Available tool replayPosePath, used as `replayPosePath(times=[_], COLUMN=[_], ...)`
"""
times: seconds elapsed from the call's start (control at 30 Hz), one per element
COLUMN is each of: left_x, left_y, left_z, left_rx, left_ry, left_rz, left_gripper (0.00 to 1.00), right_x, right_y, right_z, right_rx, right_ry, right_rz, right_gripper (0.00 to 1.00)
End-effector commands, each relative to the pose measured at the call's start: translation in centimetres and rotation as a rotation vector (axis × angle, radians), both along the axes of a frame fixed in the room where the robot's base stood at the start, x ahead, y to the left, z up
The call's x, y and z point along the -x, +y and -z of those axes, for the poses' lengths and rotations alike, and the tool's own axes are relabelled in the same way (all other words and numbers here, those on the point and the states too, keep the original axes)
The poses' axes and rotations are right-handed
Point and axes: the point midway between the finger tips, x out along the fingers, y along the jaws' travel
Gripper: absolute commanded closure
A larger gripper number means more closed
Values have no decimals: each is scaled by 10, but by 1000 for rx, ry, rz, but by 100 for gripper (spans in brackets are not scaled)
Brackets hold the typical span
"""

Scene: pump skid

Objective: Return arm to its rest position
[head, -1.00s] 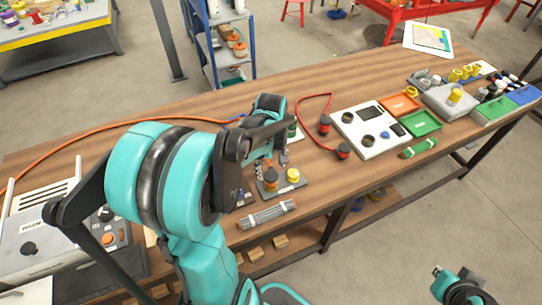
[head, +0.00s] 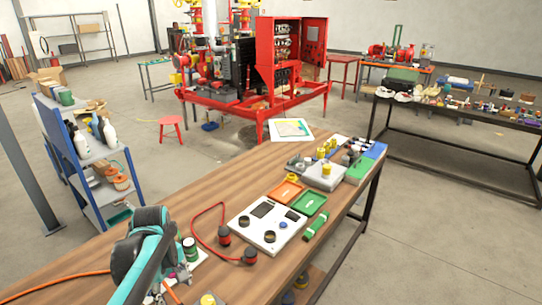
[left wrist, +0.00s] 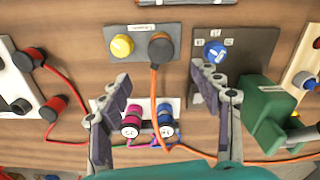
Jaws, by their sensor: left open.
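My left arm (head: 140,255) comes in at the bottom left of the head view, over the near part of the wooden bench; its gripper is mostly hidden there. In the left wrist view my left gripper (left wrist: 160,84) is open, with nothing between its fingertips. Beyond the fingers are a grey plate with a yellow knob (left wrist: 122,46) and a dark plug (left wrist: 161,48) with an orange cable. A red-ended connector (left wrist: 131,122) and a blue-ended connector (left wrist: 166,122) show between the fingers, lower in the picture. My right gripper is not in view.
The wooden bench (head: 175,225) carries a white meter (head: 265,222) with red leads, an orange tray (head: 286,192) and a green tray (head: 309,203). A green block (left wrist: 275,115) is close beside the right finger. A blue shelf cart (head: 90,160) stands left.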

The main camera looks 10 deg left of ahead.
Motion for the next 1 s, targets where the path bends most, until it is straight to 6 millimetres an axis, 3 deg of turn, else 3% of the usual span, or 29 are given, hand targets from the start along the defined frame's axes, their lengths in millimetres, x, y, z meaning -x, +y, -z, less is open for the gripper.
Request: replayPosePath(times=[0.17,0.3,0.5,0.7,1.0], left_x=[7,19,36,45,45], left_y=[-35,-80,-131,-153,-156], left_z=[-8,-14,-14,-11,-11], left_rx=[-45,-132,-282,-378,-394], left_ry=[-99,-242,-425,-517,-529], left_rz=[229,566,991,1202,1231], left_gripper=[36,36,36,36,36], right_x=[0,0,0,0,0], right_y=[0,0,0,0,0], right_z=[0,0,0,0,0], right_rx=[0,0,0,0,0], right_ry=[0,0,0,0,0], right_rz=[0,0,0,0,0], right_gripper=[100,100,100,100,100])
